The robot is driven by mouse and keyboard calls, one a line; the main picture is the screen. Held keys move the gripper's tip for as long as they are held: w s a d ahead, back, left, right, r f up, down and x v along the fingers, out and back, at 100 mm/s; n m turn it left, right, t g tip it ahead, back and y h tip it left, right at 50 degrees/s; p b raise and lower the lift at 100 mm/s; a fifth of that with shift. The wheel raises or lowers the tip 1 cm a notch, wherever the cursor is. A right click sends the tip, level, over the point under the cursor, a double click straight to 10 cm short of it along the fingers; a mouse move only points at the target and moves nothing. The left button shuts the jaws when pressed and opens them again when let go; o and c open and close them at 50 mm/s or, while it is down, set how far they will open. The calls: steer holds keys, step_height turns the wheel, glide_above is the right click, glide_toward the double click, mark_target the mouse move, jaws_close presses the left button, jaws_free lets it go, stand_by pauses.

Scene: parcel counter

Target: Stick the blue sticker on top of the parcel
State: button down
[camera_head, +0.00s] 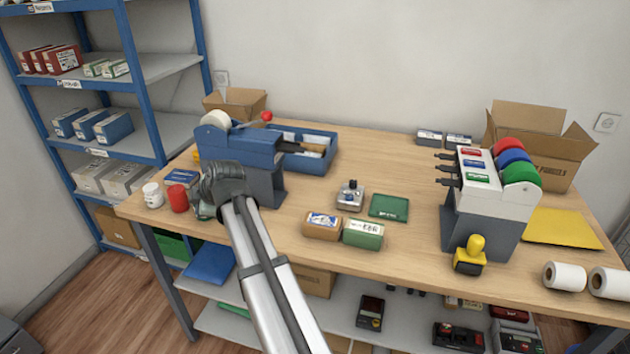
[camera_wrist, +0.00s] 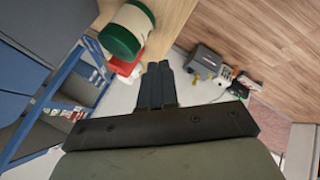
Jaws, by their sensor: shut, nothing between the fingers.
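A grey dispenser (camera_head: 480,220) on the right of the counter carries a red, a blue and a green roll. The blue roll (camera_head: 514,157) sits in the middle, with a blue label (camera_head: 474,164) on the white face beside it. A small brown box (camera_head: 322,226) and a green box (camera_head: 363,233) stand side by side at the front middle; I cannot tell which is the parcel. My gripper (camera_head: 222,182) is at the counter's left, in front of a blue tape dispenser (camera_head: 230,147), far from the rolls. Its fingers (camera_wrist: 157,76) are shut and empty in the wrist view.
A red can (camera_head: 178,198) and white jar (camera_head: 152,195) stand left of my gripper. A stamp (camera_head: 350,195) and green pad (camera_head: 389,206) lie behind the boxes. A yellow-handled stamp (camera_head: 470,255) stands before the roll dispenser.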

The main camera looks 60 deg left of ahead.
steer(key=w+d+r+n+t+h, duration=0.1)
steer(key=w+d+h, duration=0.1)
steer(key=w, duration=0.6)
steer(key=w+d+r+n+t+h, duration=0.1)
steer(key=w+d+r+h, duration=0.15)
steer(key=w, duration=0.55)
step_height(320, 180, up, 4)
steer(key=f+t+h, duration=0.1)
steer(key=h, duration=0.2)
glide_above(322, 220)
steer(key=shift+n, duration=0.3)
steer(key=shift+w+f, duration=0.1)
steer(key=shift+f, duration=3.1)
steer(key=shift+f, duration=1.5)
step_height(322, 220, up, 8)
